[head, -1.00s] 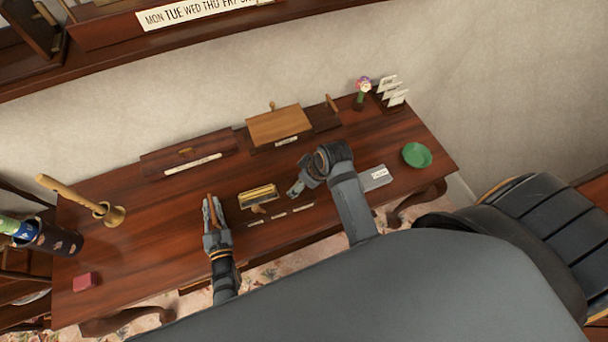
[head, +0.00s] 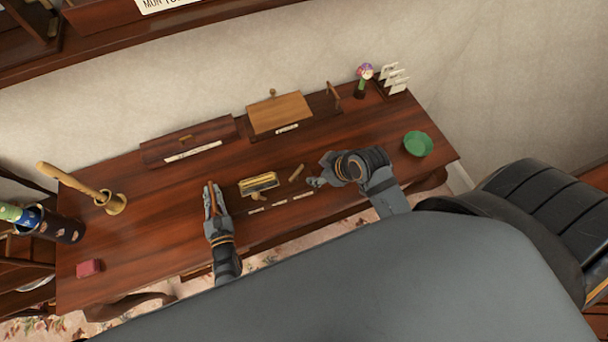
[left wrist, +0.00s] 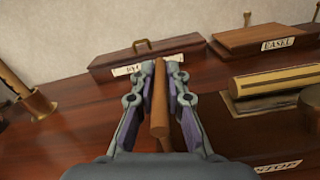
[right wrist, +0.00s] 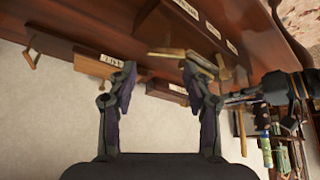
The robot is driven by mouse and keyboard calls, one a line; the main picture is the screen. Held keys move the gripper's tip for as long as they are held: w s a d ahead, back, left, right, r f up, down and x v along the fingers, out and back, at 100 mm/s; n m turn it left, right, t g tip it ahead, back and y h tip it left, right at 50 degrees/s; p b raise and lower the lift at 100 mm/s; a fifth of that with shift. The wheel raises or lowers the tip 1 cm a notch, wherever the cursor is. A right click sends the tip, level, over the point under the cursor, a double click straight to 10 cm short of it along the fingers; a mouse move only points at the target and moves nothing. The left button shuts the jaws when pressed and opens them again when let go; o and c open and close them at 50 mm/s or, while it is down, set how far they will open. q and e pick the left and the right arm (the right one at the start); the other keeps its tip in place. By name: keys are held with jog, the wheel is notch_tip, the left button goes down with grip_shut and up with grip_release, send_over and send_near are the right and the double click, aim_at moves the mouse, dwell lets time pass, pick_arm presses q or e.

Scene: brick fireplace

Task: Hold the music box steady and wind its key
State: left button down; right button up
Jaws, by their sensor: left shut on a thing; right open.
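The likely music box (head: 259,183) is a brass cylinder on a dark base at the desk's middle; it also shows at the right of the left wrist view (left wrist: 280,82). What that handle joins is hidden. A short brown wooden stick (head: 297,172) is right of the brass cylinder; I cannot tell if it is the key. My right gripper (head: 316,182) is open and empty, just right of the stick.
Small labels (head: 280,202) lie along the desk's front. Lidded boxes (head: 190,141) (head: 279,112) stand at the back. A green bowl (head: 417,144) is at the right, a brass holder with a wooden rod (head: 112,204) and red block (head: 89,268) at the left.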

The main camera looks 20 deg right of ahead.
aim_at(292, 181)
jog(key=s, duration=0.2)
jog(key=s+d+f+t+y, duration=0.1)
jog(key=s, duration=0.1)
jog(key=s+f+t, duration=0.1)
jog(key=s, duration=0.2)
jog(key=shift+d+y, duration=0.2)
jog(key=shift+y, duration=0.2)
grip_shut()
jog(key=shift+m+t, duration=0.3)
jog(key=x, duration=0.3)
jog(key=r+x, duration=0.1)
jog(key=x, duration=0.3)
jog(key=w+a+x, duration=0.1)
jog(key=x, duration=0.3)
jog(key=shift+w+a+r, duration=0.1)
jog(key=shift+a+r, duration=0.05)
jog(key=shift+a, duration=0.05)
jog(key=shift+w+a, duration=0.3)
jog(key=shift+w, duration=0.2)
jog(key=shift+w+a, duration=0.1)
jog(key=shift+a, duration=0.05)
jog(key=shift+w+a, duration=0.6)
jog(key=shift+a, duration=0.35)
